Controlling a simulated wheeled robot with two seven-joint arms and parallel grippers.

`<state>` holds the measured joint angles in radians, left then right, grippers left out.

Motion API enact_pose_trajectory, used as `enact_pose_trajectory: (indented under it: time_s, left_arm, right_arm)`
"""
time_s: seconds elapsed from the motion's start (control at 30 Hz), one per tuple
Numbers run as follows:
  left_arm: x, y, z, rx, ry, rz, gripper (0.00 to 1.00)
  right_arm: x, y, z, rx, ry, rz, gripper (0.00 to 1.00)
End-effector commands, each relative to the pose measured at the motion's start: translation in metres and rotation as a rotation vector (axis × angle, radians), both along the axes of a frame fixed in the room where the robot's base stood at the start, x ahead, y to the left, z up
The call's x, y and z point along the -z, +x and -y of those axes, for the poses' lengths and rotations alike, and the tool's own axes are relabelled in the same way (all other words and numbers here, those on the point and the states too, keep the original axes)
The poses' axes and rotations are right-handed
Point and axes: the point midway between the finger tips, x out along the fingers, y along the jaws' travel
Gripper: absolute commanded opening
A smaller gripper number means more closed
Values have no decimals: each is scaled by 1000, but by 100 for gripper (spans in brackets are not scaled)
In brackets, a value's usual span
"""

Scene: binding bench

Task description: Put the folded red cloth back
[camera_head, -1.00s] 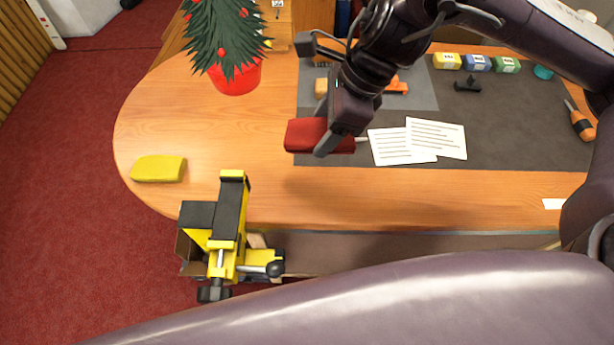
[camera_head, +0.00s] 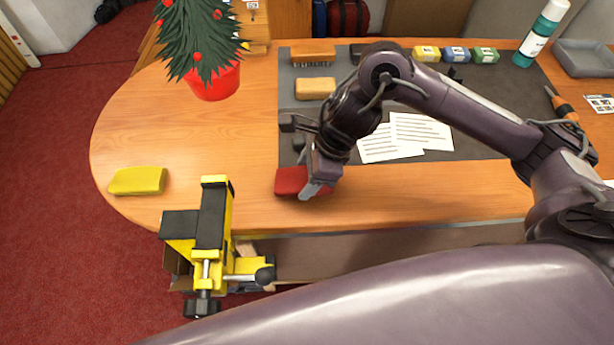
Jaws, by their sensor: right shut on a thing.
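The folded red cloth (camera_head: 289,181) is at the front part of the wooden bench, near its front edge. My right gripper (camera_head: 312,187) reaches down over its right end and is shut on it. The gripper hides the cloth's right part. I cannot tell whether the cloth touches the bench top or is just above it. My left gripper is not in view.
A yellow folded cloth (camera_head: 138,181) lies at the left. A yellow and black vise (camera_head: 213,215) stands at the front edge. A potted tree (camera_head: 214,84) stands behind. Papers (camera_head: 420,131) and a tan block (camera_head: 315,88) lie on the dark mat (camera_head: 483,140).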

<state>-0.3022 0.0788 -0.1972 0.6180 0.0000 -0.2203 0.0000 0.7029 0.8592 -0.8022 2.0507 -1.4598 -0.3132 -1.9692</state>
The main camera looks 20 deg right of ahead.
Motion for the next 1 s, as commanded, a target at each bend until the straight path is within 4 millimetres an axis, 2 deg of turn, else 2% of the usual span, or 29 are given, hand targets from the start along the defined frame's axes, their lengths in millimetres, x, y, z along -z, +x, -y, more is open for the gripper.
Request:
enact_pose_trajectory:
  time_s: [0.03,0.13,0.57,0.6,0.77,1.0]
  left_arm:
    - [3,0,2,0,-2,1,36]
    - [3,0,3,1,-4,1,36]
    - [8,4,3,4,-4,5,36]
    - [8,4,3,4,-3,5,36]
    - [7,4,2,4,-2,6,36]
    - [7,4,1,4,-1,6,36]
  right_arm:
    - [9,-1,0,2,1,-5,40]
    - [17,-1,0,2,1,-3,40]
    - [22,0,0,1,-1,0,40]
    - [22,0,0,1,-1,0,62]
    - [21,0,1,1,-1,-1,83]
    - [20,0,1,1,-1,-1,83]
